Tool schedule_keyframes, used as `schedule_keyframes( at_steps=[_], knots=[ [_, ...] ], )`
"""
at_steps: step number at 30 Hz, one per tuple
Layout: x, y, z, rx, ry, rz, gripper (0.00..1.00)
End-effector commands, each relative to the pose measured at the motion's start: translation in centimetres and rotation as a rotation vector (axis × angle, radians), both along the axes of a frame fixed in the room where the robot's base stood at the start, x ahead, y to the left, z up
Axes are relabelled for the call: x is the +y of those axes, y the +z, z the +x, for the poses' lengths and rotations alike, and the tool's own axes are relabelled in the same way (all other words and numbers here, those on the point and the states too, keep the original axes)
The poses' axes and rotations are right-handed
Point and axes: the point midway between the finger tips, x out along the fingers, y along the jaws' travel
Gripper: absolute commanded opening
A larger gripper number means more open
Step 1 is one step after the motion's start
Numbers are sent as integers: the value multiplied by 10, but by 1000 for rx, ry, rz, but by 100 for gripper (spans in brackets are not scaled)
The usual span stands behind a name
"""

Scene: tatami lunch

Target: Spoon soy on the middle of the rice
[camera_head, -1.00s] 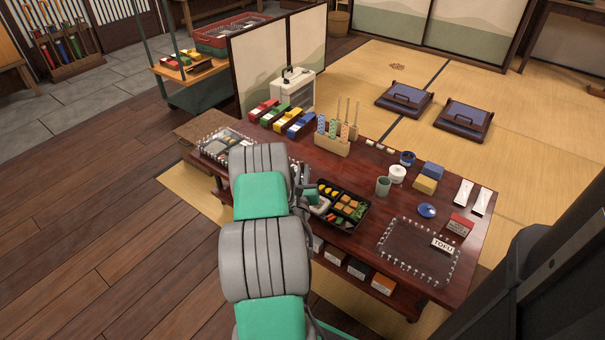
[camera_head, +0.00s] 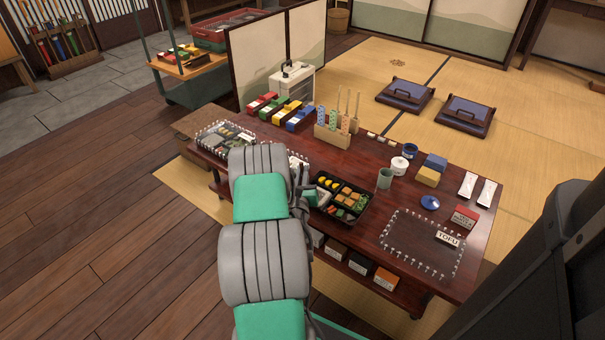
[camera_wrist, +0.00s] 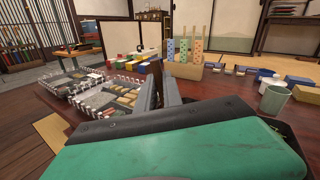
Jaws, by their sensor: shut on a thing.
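My gripper (camera_wrist: 158,92) is in the wrist view, its grey fingers shut on a thin brown wooden piece (camera_wrist: 156,69) that looks like a spoon handle. Its lower end is hidden, so I cannot tell whether it carries soy. In the head view my arm covers most of the gripper, beside the left end of a black lunch box (camera_head: 352,222). The box shows yellow, orange and green foods.
The low table (camera_head: 385,212) also bears a white lidded pot (camera_head: 398,166), a green cup (camera_head: 385,178), a small blue dish (camera_head: 430,202) and a wooden holder (camera_head: 333,137) with upright utensils. Packed trays (camera_wrist: 105,99) stand at left.

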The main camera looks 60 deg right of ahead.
Motion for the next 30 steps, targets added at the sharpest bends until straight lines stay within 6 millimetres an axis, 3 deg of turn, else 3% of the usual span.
schedule_keyframes(
  at_steps=[30],
  knots=[
    [0, -16, 0, 0, 1, 0, 0]
  ],
)
